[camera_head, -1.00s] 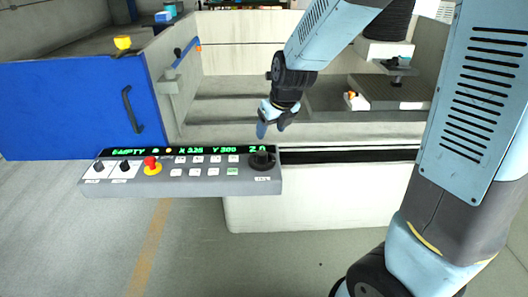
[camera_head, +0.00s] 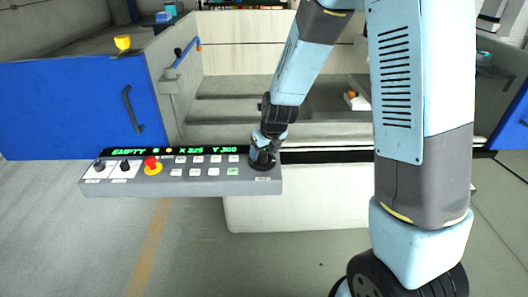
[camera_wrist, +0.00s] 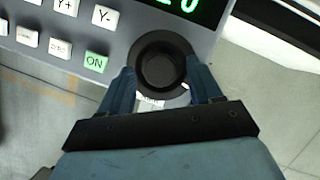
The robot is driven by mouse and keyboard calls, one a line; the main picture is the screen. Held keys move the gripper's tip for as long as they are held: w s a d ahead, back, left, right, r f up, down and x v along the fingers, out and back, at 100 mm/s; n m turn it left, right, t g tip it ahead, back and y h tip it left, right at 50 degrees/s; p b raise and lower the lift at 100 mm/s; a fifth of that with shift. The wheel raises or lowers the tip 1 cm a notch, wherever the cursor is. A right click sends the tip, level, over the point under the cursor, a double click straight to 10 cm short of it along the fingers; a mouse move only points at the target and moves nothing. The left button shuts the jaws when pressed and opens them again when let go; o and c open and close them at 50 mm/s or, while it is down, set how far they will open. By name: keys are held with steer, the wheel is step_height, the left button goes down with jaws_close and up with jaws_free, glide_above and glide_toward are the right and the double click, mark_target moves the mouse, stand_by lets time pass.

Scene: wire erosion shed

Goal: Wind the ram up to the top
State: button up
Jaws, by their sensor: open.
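The control panel (camera_head: 215,180) is a grey console with a green display and several buttons. At its right end is a round black knob (camera_wrist: 162,62), and the display just above it in the wrist view ends in a 0. My gripper (camera_wrist: 163,82) is open, with one blue finger on each side of the knob. I cannot tell whether the fingers touch it. In the head view my gripper (camera_head: 265,143) is right over the knob and covers part of it and the end of the display. The ram is hidden behind my arm or cannot be made out.
A green ON button (camera_wrist: 95,62) is left of the big knob. The machine tank (camera_head: 240,85) lies behind; a blue door (camera_head: 70,105) is at left.

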steer(key=shift+w+f, duration=0.15)
steer(key=shift+f, duration=0.2)
steer(key=shift+c, duration=0.5)
steer(key=c, duration=0.9)
steer(key=shift+c, duration=0.2)
